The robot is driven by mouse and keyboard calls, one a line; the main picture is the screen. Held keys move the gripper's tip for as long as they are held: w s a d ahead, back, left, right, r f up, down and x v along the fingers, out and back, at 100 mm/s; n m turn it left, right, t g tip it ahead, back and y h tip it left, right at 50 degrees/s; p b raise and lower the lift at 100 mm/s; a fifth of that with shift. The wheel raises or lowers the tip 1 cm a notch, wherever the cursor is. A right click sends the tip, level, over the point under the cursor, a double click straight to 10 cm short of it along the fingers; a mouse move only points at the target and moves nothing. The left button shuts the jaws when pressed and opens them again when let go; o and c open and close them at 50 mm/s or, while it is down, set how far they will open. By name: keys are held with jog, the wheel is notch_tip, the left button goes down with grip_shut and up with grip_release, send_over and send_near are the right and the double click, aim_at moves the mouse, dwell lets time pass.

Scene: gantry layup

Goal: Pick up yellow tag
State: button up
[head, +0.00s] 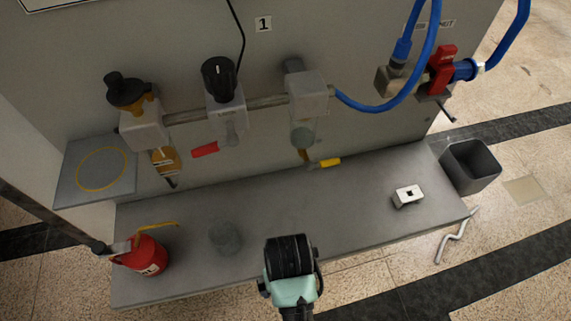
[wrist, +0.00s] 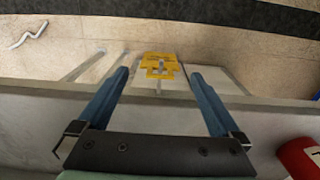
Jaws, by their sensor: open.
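The yellow tag (wrist: 158,65) shows in the wrist view as a small yellow piece with dark print and a notched lower side. It appears between my open fingertips and beyond them, at or past the bench edge. I cannot tell whether it touches anything there. My gripper (wrist: 158,78) has two blue fingers spread apart with nothing held between them. In the head view my dark wrist covers the bench's front edge, and the fingers and this tag are hidden. A small yellow piece (head: 330,162) also shows in the head view, below the right valve block; I cannot tell what it is.
The grey bench (head: 340,215) holds a red can (head: 147,257) at left, a grey translucent cup (head: 226,238) and a white block (head: 408,196). A dark bin (head: 470,167) and a bent white rod (head: 455,238) are at right. The bench middle is clear.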

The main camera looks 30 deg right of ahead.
jog(key=f, duration=0.7)
jog(key=shift+w+f, duration=0.2)
jog(key=shift+w, duration=0.05)
jog(key=c, duration=1.2)
jog(key=shift+r, duration=0.1)
